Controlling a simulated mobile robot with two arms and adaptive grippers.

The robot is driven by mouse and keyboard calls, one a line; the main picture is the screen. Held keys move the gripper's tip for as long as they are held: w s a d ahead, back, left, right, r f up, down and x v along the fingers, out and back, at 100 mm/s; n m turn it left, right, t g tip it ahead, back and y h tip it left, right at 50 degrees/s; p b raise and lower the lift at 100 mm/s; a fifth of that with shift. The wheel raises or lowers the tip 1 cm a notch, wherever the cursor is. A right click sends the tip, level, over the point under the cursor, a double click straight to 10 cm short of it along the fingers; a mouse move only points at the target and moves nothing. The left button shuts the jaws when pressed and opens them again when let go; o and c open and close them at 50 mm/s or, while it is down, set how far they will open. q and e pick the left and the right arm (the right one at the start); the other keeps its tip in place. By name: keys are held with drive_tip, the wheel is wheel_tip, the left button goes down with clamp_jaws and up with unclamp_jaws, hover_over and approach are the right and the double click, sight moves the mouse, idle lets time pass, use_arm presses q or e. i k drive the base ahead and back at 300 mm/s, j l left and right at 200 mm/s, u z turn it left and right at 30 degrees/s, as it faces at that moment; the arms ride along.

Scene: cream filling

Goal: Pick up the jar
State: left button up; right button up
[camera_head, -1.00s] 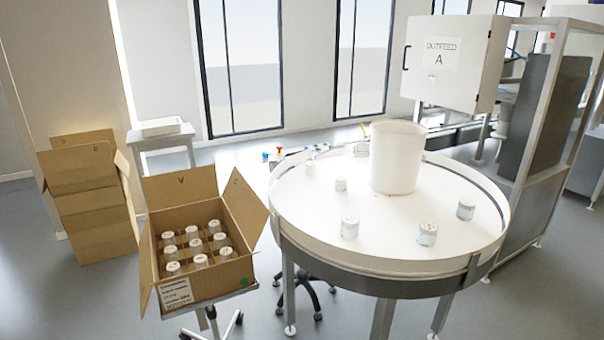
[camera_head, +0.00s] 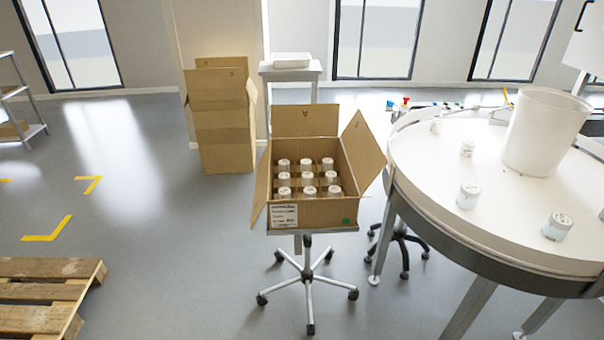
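Several small white-lidded jars stand on the round white table at the right. One jar (camera_head: 557,227) is near the right edge of the view, another jar (camera_head: 468,195) is left of it, and a smaller-looking jar (camera_head: 467,148) is farther back. More jars (camera_head: 308,178) stand in the divided compartments of an open cardboard box (camera_head: 330,212) at the centre. Neither of my grippers shows in the head view.
The round table (camera_head: 430,190) has a raised rim and carries a large white cylinder (camera_head: 541,130). The box sits on a wheeled stand (camera_head: 308,270). Stacked cartons (camera_head: 222,130) stand behind it. A wooden pallet (camera_head: 45,295) lies at lower left. The left floor is largely clear.

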sight(437, 126)
drive_tip(key=i+j+u, duration=0.45)
drive_tip(key=j, duration=0.15)
drive_tip(key=i+j+u, duration=0.65)
drive_tip(key=i+u, duration=0.3)
drive_tip(key=i, duration=0.25)
drive_tip(key=i+z, duration=0.25)
drive_tip(key=i, duration=0.3)
drive_tip(key=i+j+z, duration=0.2)
drive_tip(key=i, duration=0.35)
drive_tip(key=i+l+z, duration=0.2)
drive_tip(key=i+z, duration=0.2)
drive_tip(key=i, duration=0.65)
drive_tip(key=i+j+z, duration=0.15)
drive_tip(key=i+z, duration=0.3)
drive_tip(key=i, duration=0.6)
drive_tip(key=i+l+z, duration=0.1)
drive_tip(key=i+z, duration=0.75)
drive_tip(key=z, duration=0.15)
drive_tip(key=i+j+z, duration=0.3)
drive_tip(key=z, duration=0.2)
drive_tip(key=i+z, duration=0.45)
drive_tip(key=i+j+z, duration=0.1)
drive_tip(key=i+z, duration=0.3)
drive_tip(key=i+j+z, duration=0.25)
drive_tip(key=z, duration=0.2)
drive_tip(key=i+j+z, duration=0.55)
drive_tip(key=j+z, duration=0.3)
drive_tip(key=l, duration=0.1)
